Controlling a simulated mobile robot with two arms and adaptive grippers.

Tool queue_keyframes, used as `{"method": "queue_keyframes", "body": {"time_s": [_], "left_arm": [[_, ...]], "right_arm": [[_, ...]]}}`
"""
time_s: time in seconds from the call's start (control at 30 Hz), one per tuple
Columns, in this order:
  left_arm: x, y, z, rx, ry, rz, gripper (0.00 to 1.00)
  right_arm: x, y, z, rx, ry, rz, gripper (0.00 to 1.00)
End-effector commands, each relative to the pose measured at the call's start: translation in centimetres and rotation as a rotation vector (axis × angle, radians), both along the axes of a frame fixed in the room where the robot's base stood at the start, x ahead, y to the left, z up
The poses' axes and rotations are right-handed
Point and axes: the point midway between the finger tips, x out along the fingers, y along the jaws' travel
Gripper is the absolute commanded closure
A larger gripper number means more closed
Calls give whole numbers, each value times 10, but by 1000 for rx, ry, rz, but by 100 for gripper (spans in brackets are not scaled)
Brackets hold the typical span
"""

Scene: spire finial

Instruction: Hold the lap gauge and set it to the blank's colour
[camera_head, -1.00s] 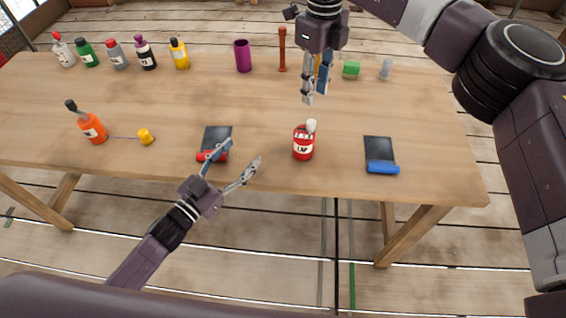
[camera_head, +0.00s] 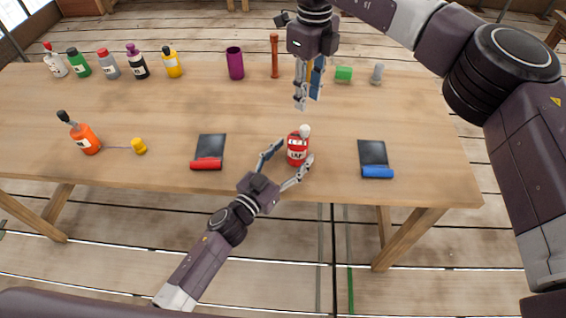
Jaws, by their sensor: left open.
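A small red, round-bodied object with a white label and a pale knob on top, which looks like the lap gauge (camera_head: 298,154), stands near the table's front edge. My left gripper (camera_head: 290,152) is open, with its fingers reaching around the gauge's near side; contact cannot be told. My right gripper (camera_head: 308,101) hangs over the table behind the gauge, pointing down. A blue and yellow shape (camera_head: 317,78) shows at its fingers; whether it is held is unclear. Which thing is the blank cannot be told from this view.
Dark pads with a red roll (camera_head: 206,164) and a blue roll (camera_head: 377,173) lie either side of the gauge. An orange bottle (camera_head: 84,138) and yellow cap (camera_head: 139,146) are left.

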Motion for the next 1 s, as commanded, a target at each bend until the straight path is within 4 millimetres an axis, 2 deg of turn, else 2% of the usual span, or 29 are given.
{"method": "queue_keyframes", "body": {"time_s": [0.2,0.47,0.9,1.0], "left_arm": [[12,-7,0,1,-1,-1,38],[12,-8,0,1,-1,-1,39],[12,-7,0,1,0,-1,87],[12,-7,0,1,0,-1,87]], "right_arm": [[0,0,0,0,0,0,71],[0,0,0,0,0,0,71],[0,0,0,0,0,0,71],[-1,2,-2,6,4,6,82]]}}
